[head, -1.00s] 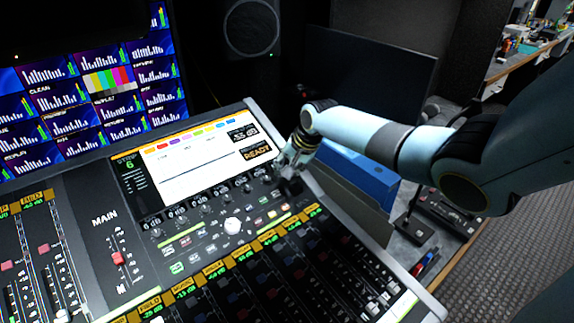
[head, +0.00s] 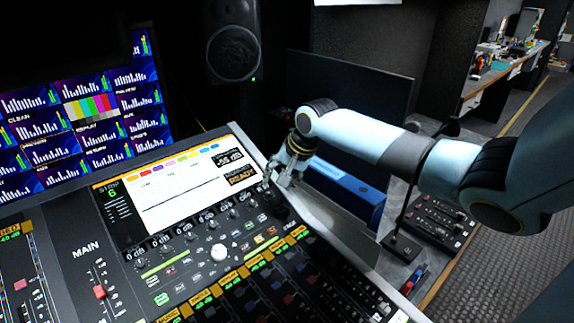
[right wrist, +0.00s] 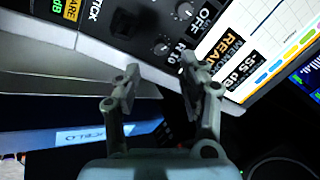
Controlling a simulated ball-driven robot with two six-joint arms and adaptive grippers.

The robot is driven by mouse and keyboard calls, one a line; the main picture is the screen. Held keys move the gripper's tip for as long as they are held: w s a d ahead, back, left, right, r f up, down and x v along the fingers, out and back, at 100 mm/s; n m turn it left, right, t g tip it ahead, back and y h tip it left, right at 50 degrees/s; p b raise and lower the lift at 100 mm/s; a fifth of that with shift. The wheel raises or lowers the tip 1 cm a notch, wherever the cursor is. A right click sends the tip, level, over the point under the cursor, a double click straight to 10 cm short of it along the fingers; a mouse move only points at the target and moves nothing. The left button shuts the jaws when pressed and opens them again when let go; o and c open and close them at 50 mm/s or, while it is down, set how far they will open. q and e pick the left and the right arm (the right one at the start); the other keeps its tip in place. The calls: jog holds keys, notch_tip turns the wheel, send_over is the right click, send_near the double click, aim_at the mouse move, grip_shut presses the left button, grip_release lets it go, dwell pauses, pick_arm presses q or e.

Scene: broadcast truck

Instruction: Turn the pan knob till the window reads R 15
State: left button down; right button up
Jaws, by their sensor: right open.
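The pan knob appears to be the small dark knob (right wrist: 162,47) beside a small window (right wrist: 181,46) in the right wrist view. My left gripper is not in view.
The mixing console (head: 190,262) has faders, several knobs, a white trackball (head: 219,252) and a lit screen (head: 180,190). A dark, stick-like part (right wrist: 124,22) stands close to the gripper. A blue box (head: 345,190) and a gooseneck microphone (head: 402,246) are to the right.

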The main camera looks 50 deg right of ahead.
jog(key=v, duration=0.5)
jog(key=shift+s+r, duration=0.1)
jog(key=shift+r, duration=0.1)
dwell(0.3)
